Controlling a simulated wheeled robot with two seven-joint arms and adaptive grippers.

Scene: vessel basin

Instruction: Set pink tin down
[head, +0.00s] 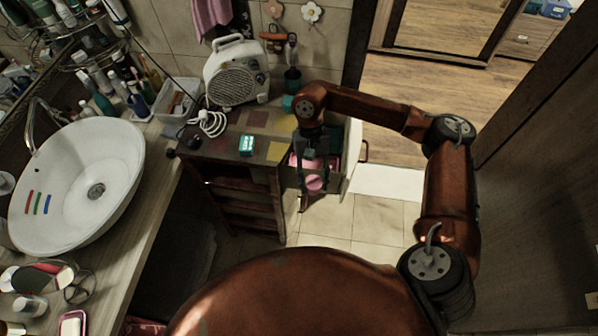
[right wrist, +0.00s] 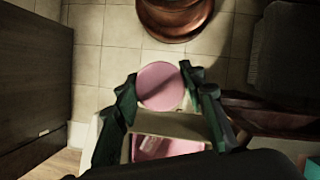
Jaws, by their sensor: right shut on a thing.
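The pink tin (head: 316,184) is round with a flat pink lid. In the right wrist view the tin (right wrist: 162,85) sits between the two dark green fingers of my right gripper (right wrist: 160,98). The gripper is shut on it. In the head view my right gripper (head: 313,172) reaches down beside the wooden cabinet (head: 240,185), at an open pale drawer or door (head: 352,158). The tin appears above this opening, and its height over it is hard to judge. My left gripper is not in view.
Something pink (right wrist: 168,148) lies inside the pale opening. A teal box (head: 246,145) and a white heater (head: 236,72) with a coiled cord (head: 210,123) stand on the cabinet. A white basin (head: 75,185) is at left. Tiled floor (head: 365,220) lies open right of the cabinet.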

